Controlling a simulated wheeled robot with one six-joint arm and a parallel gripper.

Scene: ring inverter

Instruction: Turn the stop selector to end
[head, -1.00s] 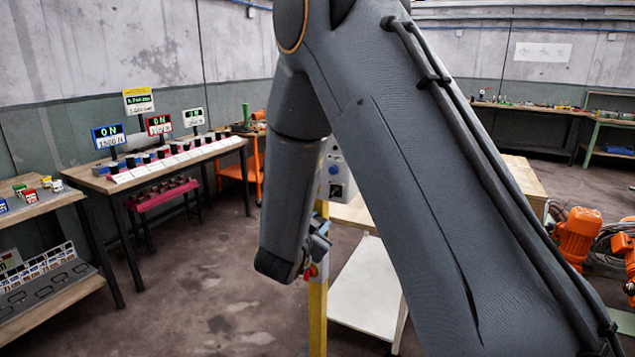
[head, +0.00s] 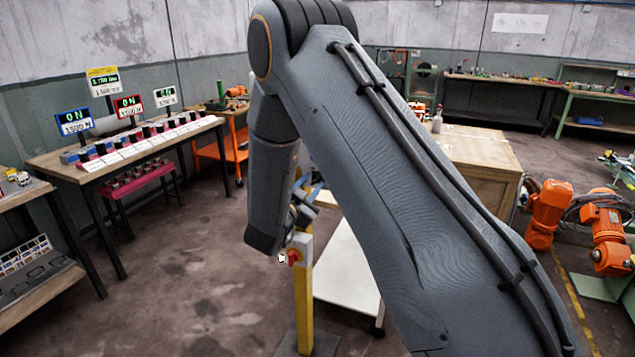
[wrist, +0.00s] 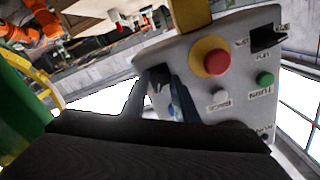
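In the wrist view, a pale control box (wrist: 238,122) fills the middle right. It carries a red mushroom button on a yellow ring (wrist: 215,61), a black selector (wrist: 268,38), a green button (wrist: 265,79) and a white button (wrist: 220,97). A second dark, knob-like part (wrist: 157,76) shows at the box's left side. My gripper (wrist: 158,98) has its fingers apart, one either side of that part; contact cannot be told. The labels are too small and tilted to read surely. In the head view, my gripper (head: 302,205) is mostly hidden behind my arm, above a red button (head: 293,257).
A yellow post (head: 304,310) stands below the red button. A white-topped table (head: 345,275) is close behind it. A bench with displays (head: 125,150) is at left.

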